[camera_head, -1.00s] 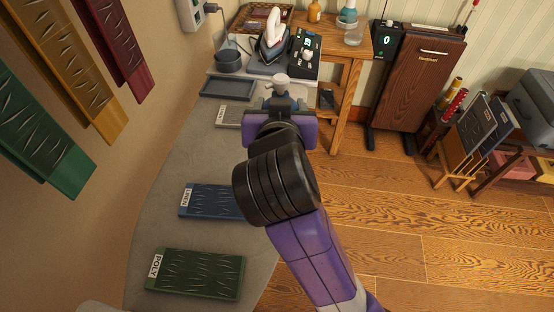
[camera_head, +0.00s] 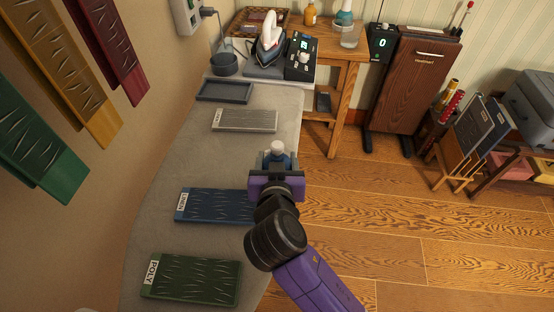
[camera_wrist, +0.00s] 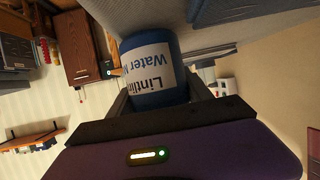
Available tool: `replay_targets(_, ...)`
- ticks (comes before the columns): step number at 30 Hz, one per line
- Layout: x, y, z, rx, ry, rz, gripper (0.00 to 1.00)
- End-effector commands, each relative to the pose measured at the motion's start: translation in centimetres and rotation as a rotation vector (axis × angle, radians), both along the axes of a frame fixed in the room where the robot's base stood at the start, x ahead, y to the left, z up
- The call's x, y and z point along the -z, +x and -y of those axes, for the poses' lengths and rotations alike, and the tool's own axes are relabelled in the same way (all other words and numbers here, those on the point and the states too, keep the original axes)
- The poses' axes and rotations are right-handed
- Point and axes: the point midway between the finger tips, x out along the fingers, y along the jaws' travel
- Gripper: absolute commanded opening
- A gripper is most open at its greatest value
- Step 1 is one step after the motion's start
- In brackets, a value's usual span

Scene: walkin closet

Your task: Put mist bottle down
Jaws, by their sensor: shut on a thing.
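The mist bottle shows in the wrist view as a blue bottle (camera_wrist: 152,75) with a white label that reads "Lintlin... Water M...". Its white top and blue shoulder (camera_head: 277,152) show in the head view, just beyond my gripper. My gripper (camera_head: 276,165) is shut on the bottle, with a finger on either side of it.
A grey panel (camera_head: 245,120) and a dark tray (camera_head: 224,91) lie farther back on the board. A green POLY panel (camera_head: 192,279) lies in front. An iron (camera_head: 270,47) stands at the back. Bare board shows between the grey and LINEN panels.

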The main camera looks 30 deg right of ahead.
Motion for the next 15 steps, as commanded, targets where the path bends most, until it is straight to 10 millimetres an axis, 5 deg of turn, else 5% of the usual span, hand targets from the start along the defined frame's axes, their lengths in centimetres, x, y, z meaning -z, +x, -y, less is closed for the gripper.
replay_targets(11, 0.48, 0.06, -0.03, -0.001, 0.001, 0.004, 0.01)
replay_targets(12, 0.51, 0.04, -0.03, -0.001, 0.000, 0.002, 0.62)
replay_targets(15, 0.45, 0.04, -0.03, -0.001, 0.000, 0.002, 0.80)
